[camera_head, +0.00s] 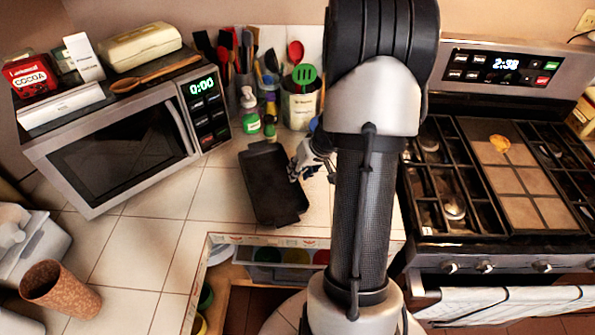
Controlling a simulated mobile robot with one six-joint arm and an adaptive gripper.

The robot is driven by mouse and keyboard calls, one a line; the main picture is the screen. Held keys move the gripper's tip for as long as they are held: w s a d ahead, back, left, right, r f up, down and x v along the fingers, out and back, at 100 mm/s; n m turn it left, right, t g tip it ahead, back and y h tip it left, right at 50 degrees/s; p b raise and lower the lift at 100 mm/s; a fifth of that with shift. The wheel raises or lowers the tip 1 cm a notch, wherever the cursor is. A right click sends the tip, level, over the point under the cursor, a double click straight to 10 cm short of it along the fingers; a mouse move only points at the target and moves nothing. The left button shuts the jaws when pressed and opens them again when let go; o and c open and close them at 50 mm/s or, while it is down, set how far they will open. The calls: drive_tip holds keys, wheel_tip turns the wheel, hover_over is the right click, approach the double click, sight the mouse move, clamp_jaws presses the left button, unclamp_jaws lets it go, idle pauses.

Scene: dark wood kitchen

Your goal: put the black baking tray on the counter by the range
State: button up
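The black baking tray (268,190) is on or just above the white tiled counter, between the microwave and the range (500,190). It lies lengthwise, slightly turned, with its near end close to the counter's front edge. My gripper (302,172) is at the tray's right long side, partly hidden behind my arm. Its fingers are at or very near the tray's rim. I cannot tell whether they grip the rim or only sit beside it. I cannot tell whether the tray touches the counter.
A microwave (120,150) with boxes and a wooden spoon on top stands left. Behind the tray are green-labelled bottles (250,115) and a utensil crock (300,105). A brown cup (60,288) is at the lower left. An open drawer (265,255) lies below the counter edge. Counter left of the tray is clear.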

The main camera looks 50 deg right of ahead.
drive_tip(key=p+v, duration=0.2)
drive_tip(key=v, duration=0.7)
drive_tip(key=shift+r, duration=0.2)
drive_tip(key=shift+a, duration=0.1)
